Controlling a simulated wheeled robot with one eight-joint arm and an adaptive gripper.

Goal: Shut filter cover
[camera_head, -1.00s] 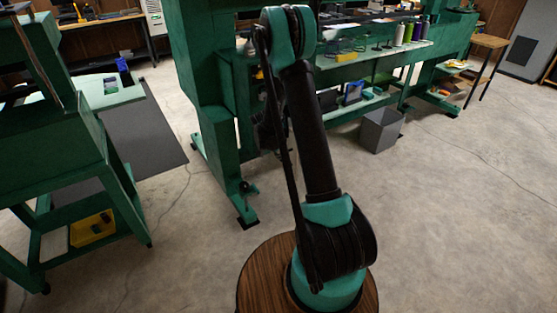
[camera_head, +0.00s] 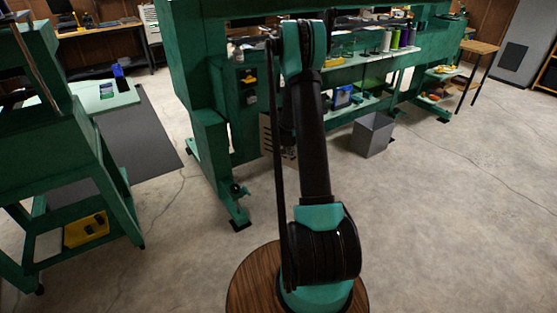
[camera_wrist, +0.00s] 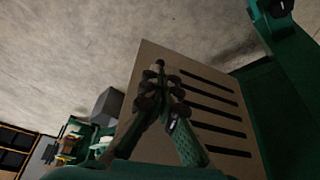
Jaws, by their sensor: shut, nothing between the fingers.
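The filter cover appears to be the tan panel (camera_wrist: 215,85) with several dark parallel slots in the wrist view. Its right side lies near the green machine frame, and floor shows past its upper left edge. How far it stands open cannot be told. A part of the tan panel (camera_head: 266,133) also shows in the head view, low on the machine and partly behind my arm. My gripper (camera_wrist: 160,75) is shut and empty, in front of the panel in the wrist view; contact cannot be told. In the head view my arm hides the gripper.
The green machine (camera_head: 209,140) stands behind my arm, its foot (camera_head: 238,215) reaching forward on the floor. A grey bin (camera_head: 371,136) stands to the right. A green stand (camera_head: 85,150) with a yellow tray (camera_head: 86,229) is at the left. The floor at the right is clear.

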